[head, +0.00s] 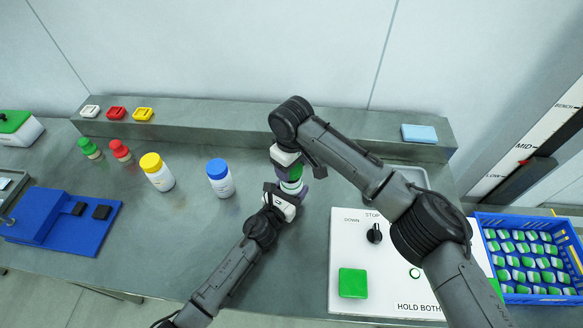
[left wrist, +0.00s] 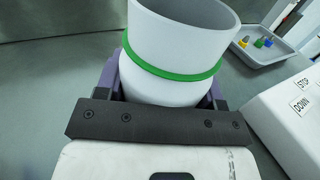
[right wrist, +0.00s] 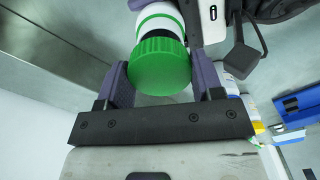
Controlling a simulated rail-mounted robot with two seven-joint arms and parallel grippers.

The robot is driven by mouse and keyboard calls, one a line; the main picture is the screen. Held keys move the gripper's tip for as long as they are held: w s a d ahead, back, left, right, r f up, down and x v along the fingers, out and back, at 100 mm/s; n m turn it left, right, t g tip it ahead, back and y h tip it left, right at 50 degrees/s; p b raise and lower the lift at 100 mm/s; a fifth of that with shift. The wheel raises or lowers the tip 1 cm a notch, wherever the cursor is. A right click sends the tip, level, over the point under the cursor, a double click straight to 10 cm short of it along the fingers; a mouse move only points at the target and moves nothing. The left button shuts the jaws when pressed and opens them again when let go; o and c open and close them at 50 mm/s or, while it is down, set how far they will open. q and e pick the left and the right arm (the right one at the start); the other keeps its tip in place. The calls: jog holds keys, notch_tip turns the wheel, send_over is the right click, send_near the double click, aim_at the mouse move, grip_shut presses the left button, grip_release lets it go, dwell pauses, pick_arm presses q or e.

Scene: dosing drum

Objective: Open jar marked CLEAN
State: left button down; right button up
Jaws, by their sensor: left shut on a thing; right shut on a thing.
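The jar (head: 291,187) is white with a green band; I cannot read a mark on it. My left gripper (head: 288,194) is shut around its body from the near side. In the left wrist view the jar (left wrist: 175,45) shows a grey hollow mouth with no lid on the visible rim. My right gripper (head: 290,169) is shut on the ribbed green lid (right wrist: 160,66), just above the jar. The white jar body shows behind the lid in the right wrist view. The gap between them is hard to see.
A blue-capped bottle (head: 220,178) and a yellow-capped bottle (head: 157,172) stand left of the jar. A white control panel (head: 387,262) with a green button lies right. A grey tray (head: 412,177) is behind it, partly hidden by my right arm. A blue crate (head: 530,258) stands far right.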

jog(key=shift+r, duration=1.3)
pick_arm(q)
jog(key=shift+c, duration=0.8)
grip_release()
